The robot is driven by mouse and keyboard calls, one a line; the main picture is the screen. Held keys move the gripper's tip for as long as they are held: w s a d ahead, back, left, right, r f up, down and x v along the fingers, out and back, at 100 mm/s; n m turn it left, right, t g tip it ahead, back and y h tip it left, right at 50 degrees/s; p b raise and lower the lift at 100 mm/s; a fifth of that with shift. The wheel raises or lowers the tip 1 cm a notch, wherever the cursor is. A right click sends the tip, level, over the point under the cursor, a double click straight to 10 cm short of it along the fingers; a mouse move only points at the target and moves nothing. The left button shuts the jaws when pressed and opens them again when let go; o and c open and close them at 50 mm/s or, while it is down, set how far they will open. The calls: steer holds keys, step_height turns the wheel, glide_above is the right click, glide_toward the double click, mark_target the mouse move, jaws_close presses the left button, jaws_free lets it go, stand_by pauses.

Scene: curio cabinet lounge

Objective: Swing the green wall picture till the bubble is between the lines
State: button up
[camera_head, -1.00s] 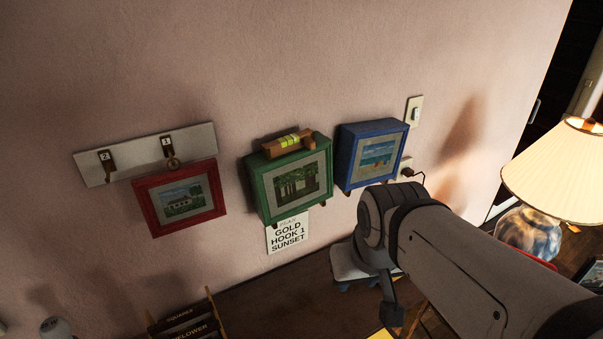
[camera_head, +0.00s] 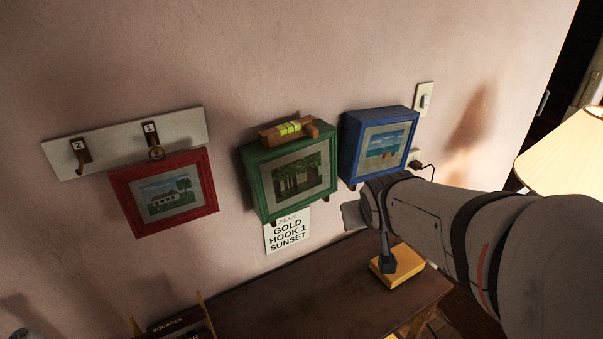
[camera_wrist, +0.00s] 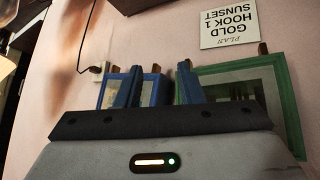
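The green wall picture (camera_head: 262,196), a deep box frame around a picture of trees, hangs between the red and blue pictures. A wooden spirit level with a yellow-green vial (camera_head: 290,128) lies on its top edge; the bubble is too small to make out. The green frame also shows in the wrist view (camera_wrist: 292,128), upside down at the right. My gripper (camera_wrist: 158,80) has two blue fingers standing apart with nothing seen held between them. It is in front of the wall, below the blue picture, right of the green one. In the head view, my arm hides most of it.
The blue picture (camera_head: 348,150) hangs close right of the green one. The red picture (camera_head: 127,203) hangs left under a hook board (camera_head: 190,124). A plan card (camera_head: 287,232) is below the green frame. A wooden table (camera_head: 290,290) carries a yellow block (camera_head: 398,266); a lamp (camera_head: 565,155) stands right.

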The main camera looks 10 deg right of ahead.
mark_target(328, 199)
steer(key=w+f+n+t+y+b, duration=0.1)
steer(key=w+f+t+y+b, duration=0.2)
steer(key=w, duration=0.2)
steer(key=w+a+f+n+t+y+b, duration=0.1)
steer(key=w+f+n+t+y+b, duration=0.1)
steer(key=w+f+b, duration=0.2)
steer(key=w+f+n+t+y+b, duration=0.2)
steer(key=w+f+t+y+b, duration=0.1)
steer(key=w, duration=0.3)
steer(key=shift+a+f+t+y+b, duration=0.3)
steer(key=shift+a+f+b, duration=0.05)
steer(key=shift+b, duration=0.4)
steer(key=x, duration=0.7)
steer(key=shift+w+p, duration=0.25)
steer(key=shift+p, duration=0.1)
steer(key=shift+a, duration=0.1)
steer(key=shift+c, duration=0.4)
jaws_close()
